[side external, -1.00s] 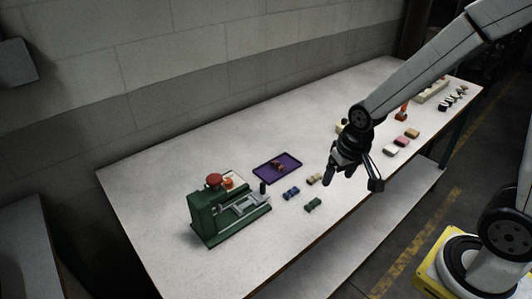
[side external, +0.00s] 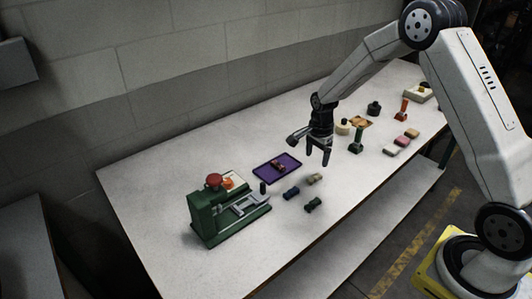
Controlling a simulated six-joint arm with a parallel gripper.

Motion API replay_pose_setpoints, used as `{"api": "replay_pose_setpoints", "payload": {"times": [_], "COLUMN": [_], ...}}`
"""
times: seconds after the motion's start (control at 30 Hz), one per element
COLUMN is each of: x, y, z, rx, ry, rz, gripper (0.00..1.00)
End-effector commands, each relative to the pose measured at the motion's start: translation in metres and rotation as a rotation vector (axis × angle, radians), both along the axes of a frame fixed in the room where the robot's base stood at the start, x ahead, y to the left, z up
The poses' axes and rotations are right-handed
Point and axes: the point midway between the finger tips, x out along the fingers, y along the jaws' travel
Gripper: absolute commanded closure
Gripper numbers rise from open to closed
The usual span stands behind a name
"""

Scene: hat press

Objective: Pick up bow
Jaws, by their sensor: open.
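Three small bow-like pieces lie on the white table in the side external view: a beige one (side external: 314,179), a blue one (side external: 292,193) and a dark green one (side external: 313,204). A small reddish-brown piece (side external: 279,166) lies on a purple tray (side external: 260,175) to their left. My gripper (side external: 318,158) points down with its fingers apart and empty. In the picture it is just above the beige piece and right of the tray. I cannot tell its exact height above the table.
A green press (side external: 208,222) with a red knob (side external: 214,180) stands at the front left. Behind my gripper are a green stand (side external: 356,140), an orange stand (side external: 402,108) and several coloured blocks (side external: 401,142).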

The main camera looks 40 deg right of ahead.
Motion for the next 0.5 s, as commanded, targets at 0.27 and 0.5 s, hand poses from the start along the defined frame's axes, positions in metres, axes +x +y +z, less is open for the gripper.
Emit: {"api": "replay_pose_setpoints", "payload": {"times": [0.27,0.5], "x": [0.001,0.000], "y": [-0.001,-0.001], "z": [-0.005,-0.023], "rx": [0.001,0.001], "ry": [0.003,0.003], "rz": [-0.015,-0.013], "gripper": [0.19,0.19]}}
